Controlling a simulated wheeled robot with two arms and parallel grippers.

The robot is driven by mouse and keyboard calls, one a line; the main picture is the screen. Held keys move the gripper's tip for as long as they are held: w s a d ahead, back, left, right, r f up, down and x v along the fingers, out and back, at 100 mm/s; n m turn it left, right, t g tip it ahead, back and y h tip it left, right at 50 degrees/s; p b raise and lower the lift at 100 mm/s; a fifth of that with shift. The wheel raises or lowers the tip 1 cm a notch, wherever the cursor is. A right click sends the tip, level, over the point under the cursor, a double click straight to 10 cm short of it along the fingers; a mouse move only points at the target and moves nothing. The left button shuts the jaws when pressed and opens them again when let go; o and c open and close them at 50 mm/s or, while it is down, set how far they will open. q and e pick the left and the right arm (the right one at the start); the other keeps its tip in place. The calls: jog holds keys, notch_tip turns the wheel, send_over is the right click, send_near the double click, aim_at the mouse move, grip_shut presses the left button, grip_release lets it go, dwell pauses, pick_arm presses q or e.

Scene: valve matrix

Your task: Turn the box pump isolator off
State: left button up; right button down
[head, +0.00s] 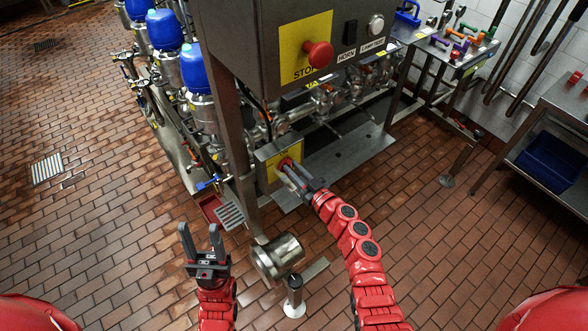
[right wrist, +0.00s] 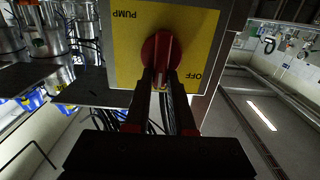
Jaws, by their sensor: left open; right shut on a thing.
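The box pump isolator is a red rotary knob (right wrist: 162,48) on a yellow plate (right wrist: 128,68) marked PUMP and OFF. In the right wrist view the lettering is upside down and the knob's grip bar runs roughly up and down. In the head view the yellow plate (head: 271,177) is on a box low beside the grey post. My right gripper (head: 291,172) is shut on the knob; its two fingers (right wrist: 160,80) lie on either side of the grip bar. My left gripper (head: 199,233) is open and empty, low over the floor at left.
A grey control cabinet with a red stop button (head: 318,54) hangs above the isolator. Blue-topped vessels (head: 165,30) and pipework are at back left. A steel table (head: 565,105) is at right. The tiled floor at left is open.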

aim_at(282, 170)
dwell(0.3)
jog(key=n, duration=0.1)
jog(key=n+b, duration=0.1)
jog(key=n, duration=0.2)
jog(key=shift+s+a+f+n+b, duration=0.3)
jog(key=shift+a+f+n, duration=0.05)
jog(key=shift+n, duration=0.05)
jog(key=n+b, duration=0.1)
jog(key=n, duration=0.1)
jog(key=n+b, duration=0.2)
jog(key=a+f+n+b, duration=0.1)
jog(key=n+b, duration=0.1)
jog(key=n, duration=0.1)
jog(key=shift+s, duration=0.3)
jog(key=n+b, duration=0.2)
jog(key=shift+f+n, duration=0.2)
jog(key=shift+n, duration=0.2)
jog(key=shift+n+b, duration=1.4)
jog(key=shift+n, duration=0.3)
jog(key=c, duration=0.8)
grip_release()
